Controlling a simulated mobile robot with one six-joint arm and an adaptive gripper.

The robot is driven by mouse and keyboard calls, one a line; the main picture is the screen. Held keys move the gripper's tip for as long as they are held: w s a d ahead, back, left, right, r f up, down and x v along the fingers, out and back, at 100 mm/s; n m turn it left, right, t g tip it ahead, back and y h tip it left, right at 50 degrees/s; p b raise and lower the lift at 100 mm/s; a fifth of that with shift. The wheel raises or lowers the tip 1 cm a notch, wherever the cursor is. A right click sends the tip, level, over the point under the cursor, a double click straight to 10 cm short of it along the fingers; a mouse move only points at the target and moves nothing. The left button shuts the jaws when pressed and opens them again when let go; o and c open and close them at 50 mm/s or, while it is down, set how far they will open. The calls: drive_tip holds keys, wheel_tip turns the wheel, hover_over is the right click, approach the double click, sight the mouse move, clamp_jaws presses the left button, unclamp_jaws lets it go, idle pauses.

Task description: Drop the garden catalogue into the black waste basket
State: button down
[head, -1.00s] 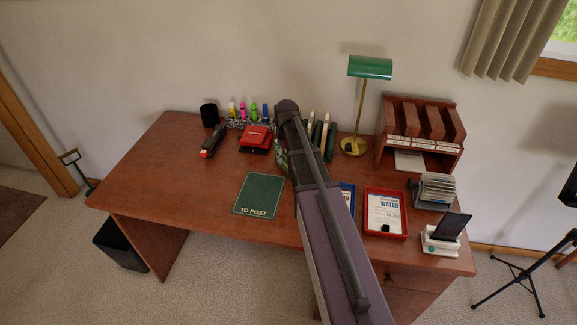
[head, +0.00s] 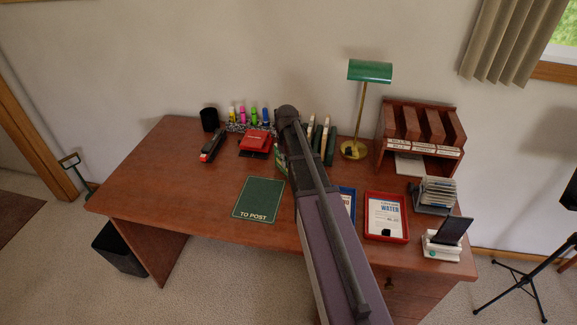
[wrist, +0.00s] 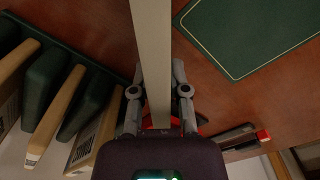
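The garden catalogue shows as a pale, thick edge-on strip (wrist: 152,45) running up the wrist view between my fingers. In the head view a small piece of its green cover (head: 281,160) shows left of my arm, above the desk; my arm hides the rest. My gripper (wrist: 158,70) has a finger against each side of the strip and is shut on it. My gripper is hidden in the head view. The black waste basket (head: 117,255) stands on the carpet at the desk's left end, partly hidden by the desk's side panel.
On the desk (head: 150,190) are a green "TO POST" mat (head: 259,199), a stapler (head: 212,146), a red hole punch (head: 256,141), highlighters, a black cup (head: 209,118) and a lamp (head: 369,72). Upright files (wrist: 50,115) stand close to my gripper. The desk's left part is clear.

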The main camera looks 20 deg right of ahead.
drive_tip(key=shift+r, duration=0.1)
idle(0.4)
wheel_tip(320, 180, up, 3)
drive_tip(key=p, duration=0.3)
drive_tip(key=s+a+r+p, duration=0.1)
drive_tip(key=s+a+p, duration=0.1)
drive_tip(key=s+a, duration=0.7)
drive_tip(key=s, duration=0.4)
drive_tip(key=shift+r, duration=0.35)
drive_tip(key=shift+a, duration=0.1)
wheel_tip(320, 180, up, 4)
drive_tip(key=p, duration=0.4)
drive_tip(key=shift+s, duration=0.1)
idle(1.5)
